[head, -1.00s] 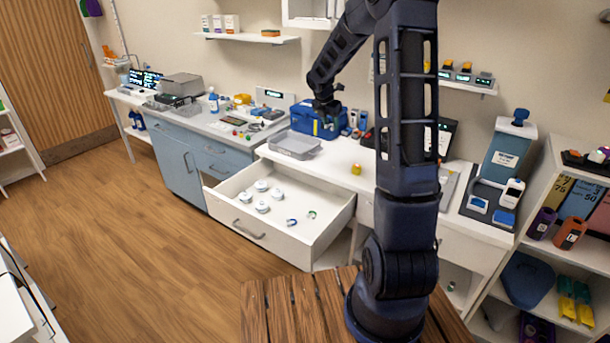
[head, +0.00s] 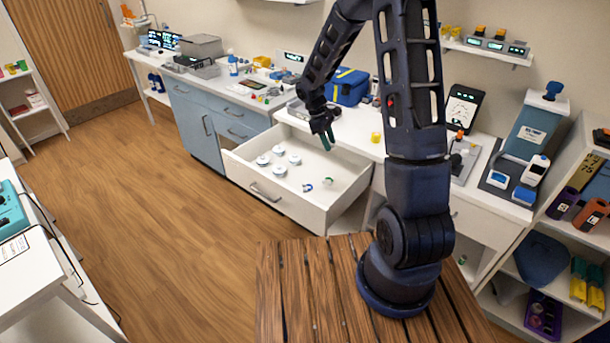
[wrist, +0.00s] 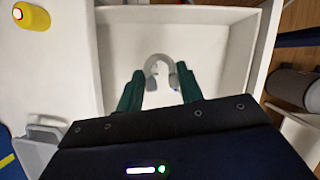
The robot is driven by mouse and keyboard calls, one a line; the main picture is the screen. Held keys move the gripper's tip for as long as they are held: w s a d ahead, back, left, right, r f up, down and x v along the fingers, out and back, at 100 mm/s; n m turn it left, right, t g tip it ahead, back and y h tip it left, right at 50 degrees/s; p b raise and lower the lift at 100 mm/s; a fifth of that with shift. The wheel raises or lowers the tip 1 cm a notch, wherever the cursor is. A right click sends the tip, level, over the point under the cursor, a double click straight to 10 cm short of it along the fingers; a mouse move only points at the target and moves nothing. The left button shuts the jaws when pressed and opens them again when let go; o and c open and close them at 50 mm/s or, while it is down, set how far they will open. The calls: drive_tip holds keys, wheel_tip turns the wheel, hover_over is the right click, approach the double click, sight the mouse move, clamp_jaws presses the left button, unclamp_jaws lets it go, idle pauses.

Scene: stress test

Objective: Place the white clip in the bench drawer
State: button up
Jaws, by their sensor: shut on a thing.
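My gripper (head: 327,140) hangs over the open white bench drawer (head: 258,190), near its back right part. In the wrist view, its green fingers (wrist: 159,88) are shut on the white clip (wrist: 158,63), a pale curved piece at the fingertips. The clip is too small to make out in the head view. Below the clip, the wrist view shows a bare part of the drawer floor (wrist: 215,45). In the head view the drawer holds several white round pieces (head: 279,171), a blue-and-white ring (head: 307,187) and a green-and-white one (head: 327,181).
A yellow piece (head: 376,137) stands on the white bench top; it also shows in the wrist view (wrist: 36,17). A blue box (head: 350,86) stands at the back of the bench. The drawer's walls rise around the space under my gripper.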

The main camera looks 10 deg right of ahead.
drive_tip(key=s+a+f+m, duration=0.1)
drive_tip(key=s+f+m, duration=0.1)
drive_tip(key=s+m, duration=0.1)
approach(326, 198)
drive_tip(key=shift+g+y, duration=0.4)
drive_tip(key=x, duration=0.6)
drive_tip(key=shift+w+d, duration=0.35)
drive_tip(key=shift+d, duration=0.1)
drive_tip(key=shift+f, duration=0.1)
drive_tip(key=o, duration=0.9)
drive_tip(key=shift+o, duration=0.2)
